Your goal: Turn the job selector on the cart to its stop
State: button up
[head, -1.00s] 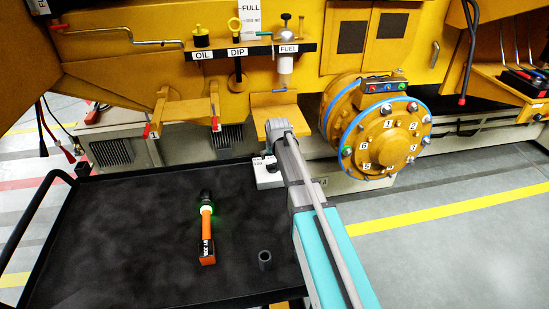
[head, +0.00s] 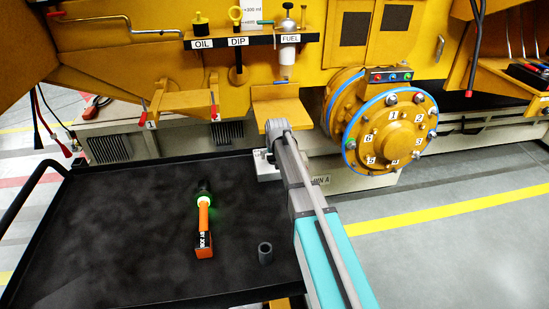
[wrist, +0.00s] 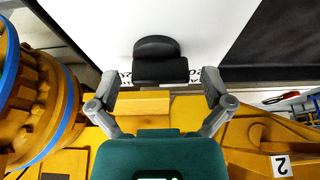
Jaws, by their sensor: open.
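The job selector is a black knob (wrist: 160,62) with a rounded head on a white panel (wrist: 100,28), seen in the wrist view. My gripper (wrist: 161,88) is open, with one finger at each side of the picture below the knob. Nothing is between the fingers, and the knob lies just beyond the fingertips. Printed marks on the panel are partly hidden by the fingertips. In the head view the selector's white block (head: 265,170) sits at the cart's (head: 110,235) far right corner, largely hidden by my arm. My gripper cannot be made out there.
An orange tool (head: 203,232) with a glowing green ring lies on the black cart top, with a dark socket (head: 265,253) near it. A yellow machine stands behind, with a blue-rimmed hub (head: 390,130) right of my arm. The cart's left part is clear.

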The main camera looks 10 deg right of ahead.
jog(key=shift+w+f, duration=0.15)
jog(key=shift+f, duration=0.25)
